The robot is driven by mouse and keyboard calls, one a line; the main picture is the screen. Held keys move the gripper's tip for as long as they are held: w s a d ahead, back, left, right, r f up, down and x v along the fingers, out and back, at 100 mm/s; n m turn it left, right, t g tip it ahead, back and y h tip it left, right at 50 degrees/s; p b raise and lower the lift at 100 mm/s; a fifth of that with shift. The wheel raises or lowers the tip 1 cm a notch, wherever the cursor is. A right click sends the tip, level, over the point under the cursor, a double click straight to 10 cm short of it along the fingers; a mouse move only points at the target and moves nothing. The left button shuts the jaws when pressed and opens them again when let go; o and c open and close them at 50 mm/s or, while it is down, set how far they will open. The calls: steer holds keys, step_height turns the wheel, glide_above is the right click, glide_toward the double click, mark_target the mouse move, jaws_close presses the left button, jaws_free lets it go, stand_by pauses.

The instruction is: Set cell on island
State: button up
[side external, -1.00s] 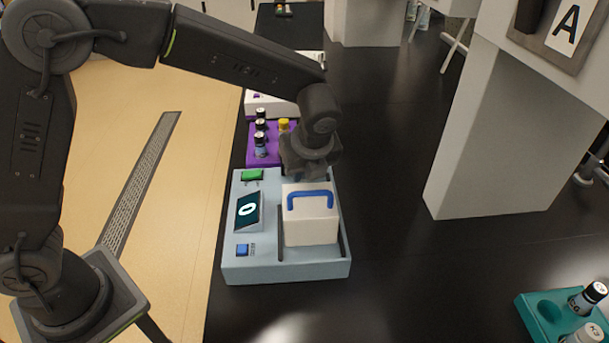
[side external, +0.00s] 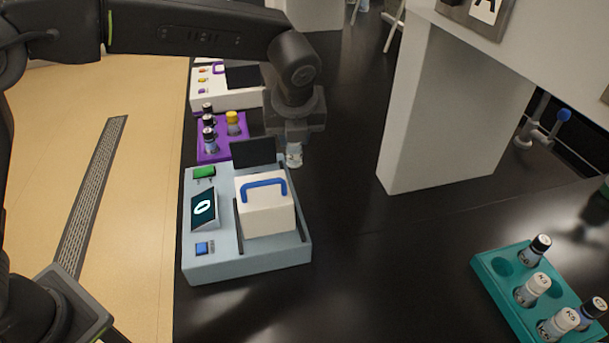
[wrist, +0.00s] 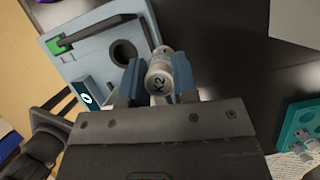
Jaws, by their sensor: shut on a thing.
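My gripper (side external: 293,136) is shut on a small vial with a pale cap (side external: 294,156), just off the back right corner of the light blue device. In the wrist view my gripper (wrist: 160,82) clamps this vial (wrist: 158,75) between blue-grey fingers, and its cap reads K2. The vial appears raised; its lower end is hidden in the wrist view. The black bench (side external: 345,240) is bare around the device's right side. Nothing in view is labelled as an island.
The device (side external: 215,265) carries a white block with a blue handle (side external: 266,210) and a dark upright panel (side external: 253,152). A round hole (wrist: 123,53) shows in it. A purple rack (side external: 208,155) stands behind, a teal rack (side external: 505,300) front right, a grey pillar (side external: 440,120) right.

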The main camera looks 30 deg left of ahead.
steer(key=shift+s+d+f, duration=0.15)
steer(key=shift+d+f, duration=4.55)
steer(key=shift+f, duration=0.15)
steer(key=shift+f, duration=0.1)
steer(key=o, duration=0.9)
steer(key=v, duration=1.2)
